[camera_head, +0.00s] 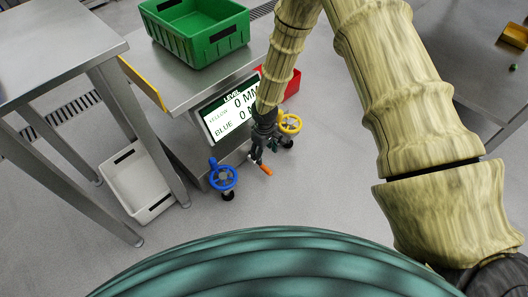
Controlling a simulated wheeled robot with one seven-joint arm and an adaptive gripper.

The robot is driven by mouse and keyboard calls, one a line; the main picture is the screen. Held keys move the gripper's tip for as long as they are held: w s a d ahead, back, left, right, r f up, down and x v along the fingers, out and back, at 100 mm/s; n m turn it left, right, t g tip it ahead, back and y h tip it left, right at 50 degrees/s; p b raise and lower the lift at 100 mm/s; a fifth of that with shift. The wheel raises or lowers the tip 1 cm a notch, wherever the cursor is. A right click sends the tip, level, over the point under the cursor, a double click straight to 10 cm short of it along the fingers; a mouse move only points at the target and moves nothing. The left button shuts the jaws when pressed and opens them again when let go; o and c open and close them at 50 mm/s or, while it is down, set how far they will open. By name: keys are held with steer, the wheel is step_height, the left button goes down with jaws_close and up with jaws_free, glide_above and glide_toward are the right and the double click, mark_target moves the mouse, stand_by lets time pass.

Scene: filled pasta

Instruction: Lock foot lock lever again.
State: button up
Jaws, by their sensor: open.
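An orange lever (266,170) shows low at the front of the steel cart (196,92), between a blue handwheel (222,185) and a yellow handwheel (297,124). I take it to be the foot lock lever; whether it is locked cannot be told. My gripper (258,158) points down just above and to the left of the lever, with its fingers apart. It hides part of the cart's front, and I cannot tell whether a finger touches the lever.
A level display (222,113) on the cart reads 0 MM for yellow; the blue line is partly hidden. A green crate (214,45) stands on top. A red bin (292,84), a white bin (130,190) and a steel table (60,45) are nearby. The floor in front is clear.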

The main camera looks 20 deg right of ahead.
mark_target(264, 166)
steer(key=shift+w+f+b, duration=0.15)
steer(key=shift+f+b, duration=3.5)
steer(key=shift+b, duration=0.05)
steer(key=shift+f+b, duration=0.45)
steer(key=shift+f, duration=1.9)
